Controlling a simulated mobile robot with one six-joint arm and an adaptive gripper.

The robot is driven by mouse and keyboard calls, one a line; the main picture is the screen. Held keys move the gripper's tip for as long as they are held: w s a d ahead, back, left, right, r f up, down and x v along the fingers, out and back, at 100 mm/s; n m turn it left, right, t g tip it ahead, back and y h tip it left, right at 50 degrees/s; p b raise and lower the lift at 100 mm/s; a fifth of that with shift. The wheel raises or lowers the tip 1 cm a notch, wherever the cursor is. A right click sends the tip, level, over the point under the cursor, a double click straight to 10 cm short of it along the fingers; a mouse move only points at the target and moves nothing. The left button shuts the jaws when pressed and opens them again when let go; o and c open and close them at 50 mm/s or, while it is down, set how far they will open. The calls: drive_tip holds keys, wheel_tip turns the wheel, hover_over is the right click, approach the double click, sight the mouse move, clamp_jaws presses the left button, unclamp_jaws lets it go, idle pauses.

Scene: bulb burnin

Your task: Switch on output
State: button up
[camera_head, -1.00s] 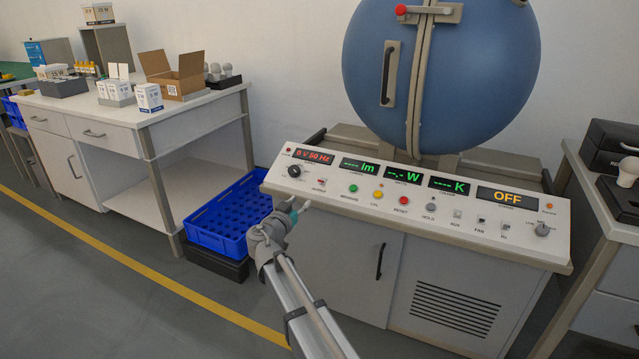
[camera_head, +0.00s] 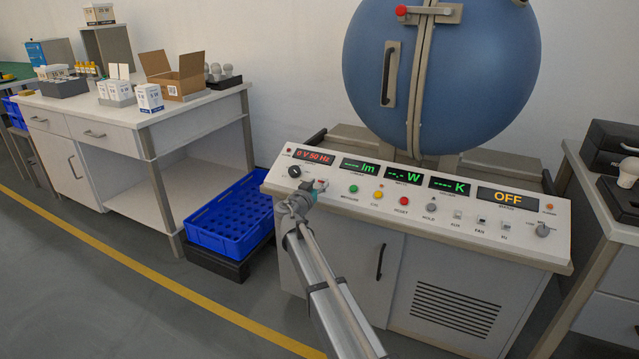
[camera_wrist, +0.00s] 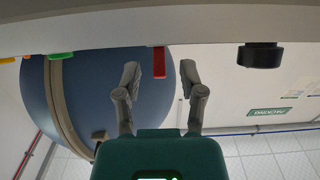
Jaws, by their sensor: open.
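The control panel (camera_head: 400,192) slopes below the blue sphere. Its red output switch (camera_wrist: 159,62) shows in the wrist view as a small red lever projecting from the panel face. My gripper (camera_wrist: 160,76) is open, with one finger on each side of the switch and a gap to each. In the head view my gripper (camera_head: 311,189) is at the panel's left end, just right of and below the black knob (camera_head: 294,171), and largely hides the switch. The red display (camera_head: 314,157) reads 0 V 50 Hz. The large display (camera_head: 507,199) reads OFF in orange.
The black knob (camera_wrist: 260,55) stands out right of my fingers in the wrist view. A green button (camera_head: 353,188) and a yellow button (camera_head: 378,196) lie right of the gripper.

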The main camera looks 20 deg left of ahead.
drive_tip(key=shift+w, duration=0.9)
drive_tip(key=shift+d, duration=0.1)
clamp_jaws()
